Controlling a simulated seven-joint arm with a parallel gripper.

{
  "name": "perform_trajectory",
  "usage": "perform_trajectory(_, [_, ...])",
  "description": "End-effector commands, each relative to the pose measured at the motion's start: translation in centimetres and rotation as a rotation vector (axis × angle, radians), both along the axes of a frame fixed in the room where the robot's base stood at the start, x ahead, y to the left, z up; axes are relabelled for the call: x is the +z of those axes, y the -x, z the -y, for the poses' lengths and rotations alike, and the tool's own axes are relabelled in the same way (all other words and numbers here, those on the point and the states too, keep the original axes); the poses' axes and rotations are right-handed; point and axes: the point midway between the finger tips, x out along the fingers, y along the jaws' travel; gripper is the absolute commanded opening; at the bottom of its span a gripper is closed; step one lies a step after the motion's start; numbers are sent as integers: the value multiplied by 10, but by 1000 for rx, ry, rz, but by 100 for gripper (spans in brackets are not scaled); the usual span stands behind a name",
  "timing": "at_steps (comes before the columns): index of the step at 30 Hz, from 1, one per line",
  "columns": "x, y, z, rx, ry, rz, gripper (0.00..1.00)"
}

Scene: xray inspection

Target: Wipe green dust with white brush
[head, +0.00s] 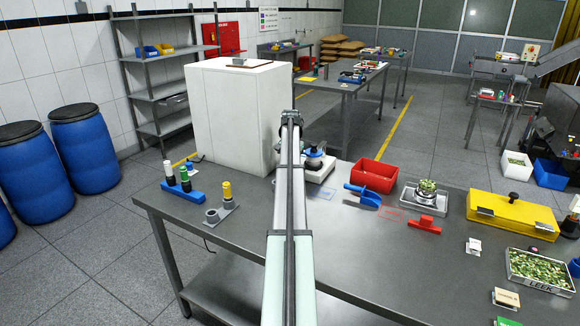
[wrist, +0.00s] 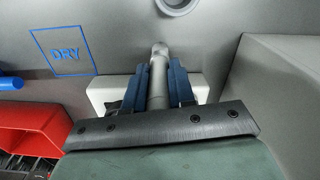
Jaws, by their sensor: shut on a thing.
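My gripper (wrist: 160,85) is shut on a grey rod-like thing (wrist: 158,72), with a dark blue finger on each side of it. The rod lies above or against a white base (wrist: 100,92); I cannot tell whether they touch. In the head view my arm hides much of this spot, and a blue and dark shape stands over the white base (head: 321,172). I cannot tell whether the held rod is the white brush. A white-topped black cylinder (head: 169,171) stands in a blue holder (head: 183,193) at the left. I cannot make out the green dust.
A blue-outlined DRY mark (wrist: 64,52) lies beside the white base. A red bin (head: 373,176), blue scoop (head: 363,196), red-handled tool (head: 425,225), yellow box (head: 512,213) and leek tray (head: 540,270) fill the right. A white cabinet (head: 235,110) stands behind.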

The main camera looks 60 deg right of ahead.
Motion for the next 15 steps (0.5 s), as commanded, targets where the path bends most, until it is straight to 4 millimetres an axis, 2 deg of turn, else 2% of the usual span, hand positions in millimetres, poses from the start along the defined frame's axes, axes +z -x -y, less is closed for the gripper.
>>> perform_trajectory(15, [0, 13, 0, -1, 0, 0, 0])
